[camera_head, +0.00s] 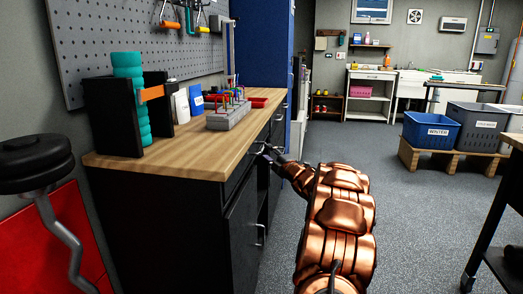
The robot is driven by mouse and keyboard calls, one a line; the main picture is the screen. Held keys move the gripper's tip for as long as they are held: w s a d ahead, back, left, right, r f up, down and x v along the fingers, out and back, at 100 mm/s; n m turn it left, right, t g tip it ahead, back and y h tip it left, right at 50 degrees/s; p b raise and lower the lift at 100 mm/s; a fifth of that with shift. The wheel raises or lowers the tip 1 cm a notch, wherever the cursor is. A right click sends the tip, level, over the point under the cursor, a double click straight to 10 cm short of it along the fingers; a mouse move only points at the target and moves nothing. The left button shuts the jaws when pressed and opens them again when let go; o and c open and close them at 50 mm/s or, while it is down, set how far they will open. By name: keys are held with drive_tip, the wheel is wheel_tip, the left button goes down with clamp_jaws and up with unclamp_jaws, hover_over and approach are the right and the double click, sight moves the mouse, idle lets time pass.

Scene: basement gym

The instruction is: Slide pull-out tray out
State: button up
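My gripper (268,151) is at the end of my copper-coloured arm, small in the picture. It is beside the front of the black workbench cabinet (165,235), just under the wooden worktop (180,160). It is close to a metal handle (257,148) on an upper drawer front (238,170). I cannot tell whether it touches the handle, or whether its fingers are open or shut. The upper drawer front looks flush with the cabinet. I cannot make out for certain which part is the pull-out tray.
A grey holder (228,118) with several tools, bottles and a teal roller (128,68) stand on the worktop. A lower door handle (262,236) sticks out. Blue and grey bins (431,130) stand on a pallet at the right. The floor (400,205) between is clear.

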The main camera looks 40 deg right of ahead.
sight(262, 148)
drive_tip(key=shift+x, duration=2.4)
clamp_jaws()
